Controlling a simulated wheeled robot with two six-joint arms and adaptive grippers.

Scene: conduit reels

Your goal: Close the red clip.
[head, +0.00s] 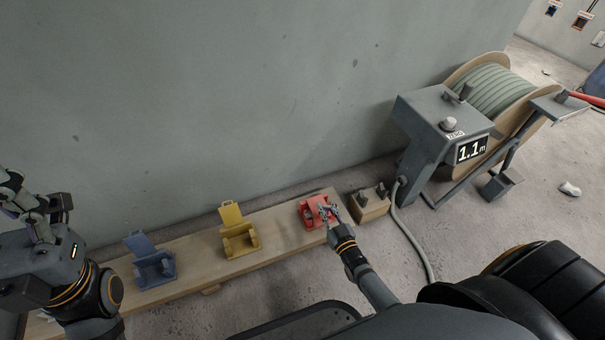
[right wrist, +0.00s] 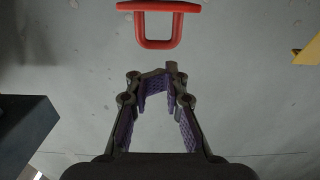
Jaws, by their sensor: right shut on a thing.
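The red clip (head: 307,215) sits near the right end of a wooden board. My right gripper (head: 328,212) is at its right side and hides part of it, so I cannot tell how far its lid is down. In the right wrist view a red bar with a U-shaped loop (right wrist: 158,43) shows just beyond the fingers.
A yellow clip (head: 240,243) and a blue clip (head: 155,270) stand on the board (head: 200,262) with raised lids. A wooden block (head: 369,208) with dark parts is right of the board. A reel machine reading 1.1 m (head: 430,110) stands further right. A grey wall is behind.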

